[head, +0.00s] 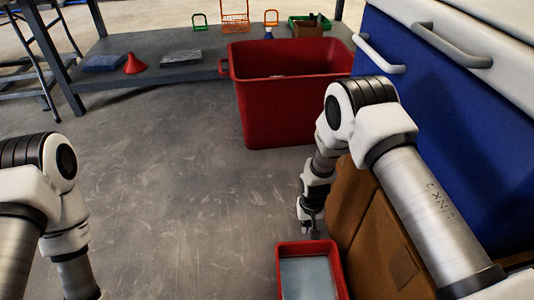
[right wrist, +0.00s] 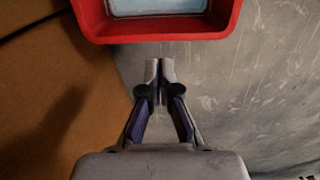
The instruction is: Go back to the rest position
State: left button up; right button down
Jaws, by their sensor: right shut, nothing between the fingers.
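My right gripper (head: 311,226) hangs pointing down just behind a small red tray (head: 338,262) with a pale blue-grey inside. In the right wrist view the right gripper (right wrist: 160,66) has its fingertips together with nothing between them, and the red tray (right wrist: 160,38) lies just beyond the tips, apart from them or touching, I cannot tell. My left arm comes in at the lower left of the head view; its gripper is out of the picture.
A large red bin (head: 290,108) stands on the concrete floor ahead. A brown box (head: 385,245) and a blue cabinet (head: 455,140) are close on the right. A low grey shelf (head: 205,72) at the back holds small items. The floor at centre left is clear.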

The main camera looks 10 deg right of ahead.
jog(key=s+d+r+g+p, duration=0.1)
jog(key=s+r+p, duration=0.2)
jog(key=s, duration=1.2)
jog(key=s+d+r+p, duration=0.1)
jog(key=s+r+p, duration=0.15)
jog(key=s, duration=1.15)
notch_tip(320, 180, up, 39)
jog(key=w+n+t+p, duration=0.1)
jog(key=w+p, duration=0.1)
jog(key=p, duration=3.6)
jog(key=shift+d, duration=0.15)
jog(key=shift+f, duration=0.1)
